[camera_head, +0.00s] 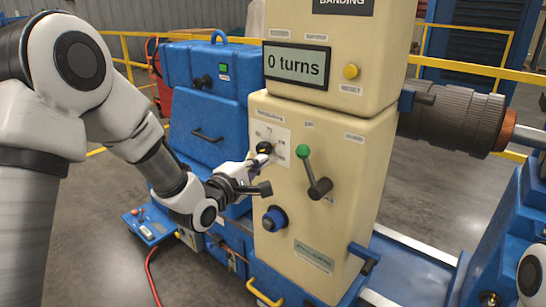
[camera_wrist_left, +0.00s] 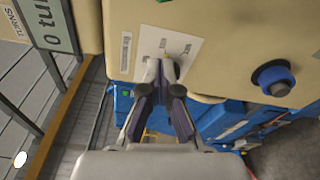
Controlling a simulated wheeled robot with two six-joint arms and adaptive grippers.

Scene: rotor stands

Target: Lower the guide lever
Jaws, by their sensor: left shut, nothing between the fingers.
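The lever with a green ball knob (camera_head: 303,151) stands on the front of the cream cabinet (camera_head: 345,145). Its arm runs from the dark pivot (camera_head: 320,188) up and slightly left, so the knob is raised. My left gripper (camera_head: 258,160) is shut and empty, left of the lever, with its tips close to a black and yellow rotary switch (camera_head: 264,147) on a white plate. In the left wrist view the gripper (camera_wrist_left: 166,68) points at that plate (camera_wrist_left: 168,48); its tips hide the switch, and contact cannot be told.
A blue knob (camera_head: 274,218) sits below the lever and also shows in the left wrist view (camera_wrist_left: 273,78). The display (camera_head: 297,64) reads 0 turns. A dark ribbed cylinder (camera_head: 452,118) juts out at right. A blue cabinet (camera_head: 208,115) stands at left. Floor in front is partly open.

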